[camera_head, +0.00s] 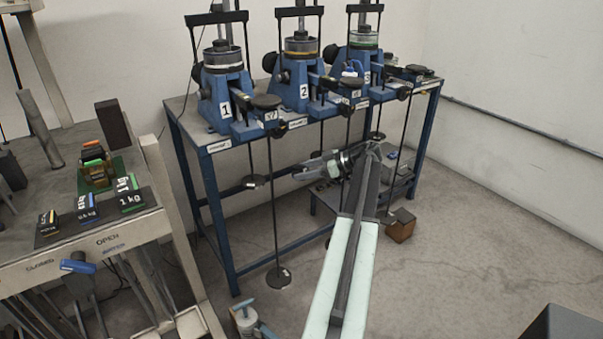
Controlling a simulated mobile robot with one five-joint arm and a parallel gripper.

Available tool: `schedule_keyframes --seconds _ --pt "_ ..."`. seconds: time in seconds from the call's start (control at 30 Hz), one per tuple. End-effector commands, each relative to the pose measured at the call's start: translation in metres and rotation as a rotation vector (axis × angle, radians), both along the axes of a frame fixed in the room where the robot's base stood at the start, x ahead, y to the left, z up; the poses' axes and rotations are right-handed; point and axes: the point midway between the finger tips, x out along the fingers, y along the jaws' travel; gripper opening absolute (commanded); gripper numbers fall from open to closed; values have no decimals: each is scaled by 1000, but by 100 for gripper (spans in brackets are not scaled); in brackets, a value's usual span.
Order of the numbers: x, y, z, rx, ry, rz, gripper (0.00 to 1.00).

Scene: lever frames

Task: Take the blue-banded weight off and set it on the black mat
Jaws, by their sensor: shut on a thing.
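On the bench at left, a black mat (60,236) lies near the front edge. Black blocks with blue marks (88,215) and green marks (131,201) stand on or beside it; the blue marking reads like 0.5 kg.
Blue lever frames numbered 1 (225,100), 2 (303,85) and 3 (365,70) stand on the blue table (205,145). A hanger plate (278,278) hangs low at left. A brown block (400,228) sits on the floor. A green mat (118,165) holds a stack.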

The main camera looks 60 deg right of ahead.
Motion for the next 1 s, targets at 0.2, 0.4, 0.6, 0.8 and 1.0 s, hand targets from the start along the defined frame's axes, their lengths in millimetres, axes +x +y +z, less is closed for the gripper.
schedule_keyframes --seconds 0.2,0.4,0.6,0.8,1.0 --pt "0 0 1 1 -2 0 1" --pt "-2 -1 1 1 -2 0 1" --pt "-11 -5 1 1 -2 0 1" --pt "-21 -9 1 1 -2 0 1" --pt "-31 -13 1 1 -1 1 1"
